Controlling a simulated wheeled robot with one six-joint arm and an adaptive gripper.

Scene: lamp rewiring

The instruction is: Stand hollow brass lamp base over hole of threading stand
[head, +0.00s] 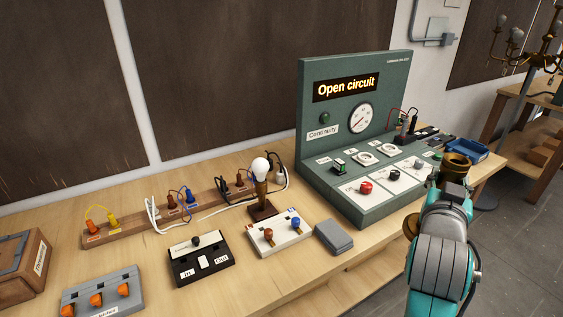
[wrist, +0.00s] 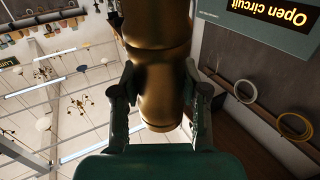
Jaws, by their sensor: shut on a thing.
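The hollow brass lamp base (wrist: 160,102) fills the upper middle of the wrist view, a ribbed brass cylinder between the two fingers of my gripper (wrist: 161,80). My gripper is shut on it from both sides. In the head view the brass piece (head: 456,162) shows at the end of my teal arm, held up over the right part of the bench, with a round dark opening at its top. The fingers are mostly hidden there.
A green tester (head: 342,123) reading "Open circuit" stands left of my arm. A blue tray (head: 466,151) lies behind the brass piece. A bulb (head: 261,165) on a post, a white control box (head: 280,236) and a black box (head: 200,262) stand farther left. A brass chandelier (head: 520,55) is at right.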

